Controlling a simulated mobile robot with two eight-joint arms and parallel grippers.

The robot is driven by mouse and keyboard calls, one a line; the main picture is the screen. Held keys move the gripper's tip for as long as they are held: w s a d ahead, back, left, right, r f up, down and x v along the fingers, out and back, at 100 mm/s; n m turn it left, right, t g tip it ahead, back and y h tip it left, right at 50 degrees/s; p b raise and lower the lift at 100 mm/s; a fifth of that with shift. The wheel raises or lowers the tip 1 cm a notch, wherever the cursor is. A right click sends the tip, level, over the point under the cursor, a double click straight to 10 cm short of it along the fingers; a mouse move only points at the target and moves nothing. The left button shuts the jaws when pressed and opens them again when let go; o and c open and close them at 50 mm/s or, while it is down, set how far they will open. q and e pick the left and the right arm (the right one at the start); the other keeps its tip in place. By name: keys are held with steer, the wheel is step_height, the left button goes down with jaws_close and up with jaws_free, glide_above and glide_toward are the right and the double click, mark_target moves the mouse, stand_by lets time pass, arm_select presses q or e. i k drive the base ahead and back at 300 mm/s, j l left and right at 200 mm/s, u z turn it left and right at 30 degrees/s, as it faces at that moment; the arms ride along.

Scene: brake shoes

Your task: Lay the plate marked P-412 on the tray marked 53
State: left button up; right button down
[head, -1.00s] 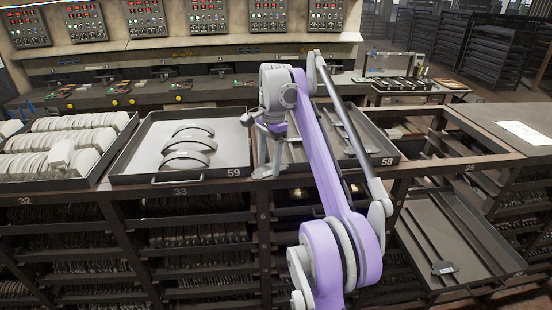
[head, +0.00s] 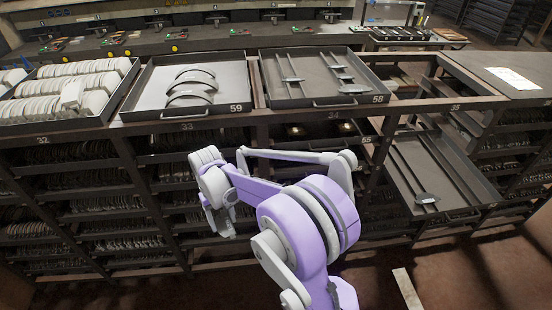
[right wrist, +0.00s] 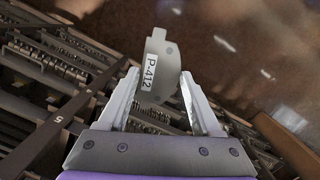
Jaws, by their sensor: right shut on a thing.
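The plate marked P-412 (right wrist: 160,68) is a grey, slightly curved piece with a white label, seen in the right wrist view. My right gripper (right wrist: 158,82) is shut on it, one finger on each side. In the head view my right gripper (head: 218,222) hangs in front of the rack, below the level of the upper trays; the plate cannot be made out there. I cannot read the number 53 on any tray in view. My left gripper is not in view.
Tray 59 (head: 140,103) holds several curved shoes. Tray 58 (head: 268,88) holds thin metal parts. A pulled-out lower tray (head: 462,190) at right holds long rods. Shelves (head: 110,205) packed with parts lie below; open floor (head: 375,275) is in front.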

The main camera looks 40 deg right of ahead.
mark_target(468, 192)
steer(key=k+l+z, duration=0.15)
steer(key=l, duration=1.1)
steer(key=k+l+z, duration=0.2)
steer(key=l, duration=1.05)
steer(key=l+z, duration=0.15)
steer(key=l, duration=1.15)
steer(key=k, duration=0.05)
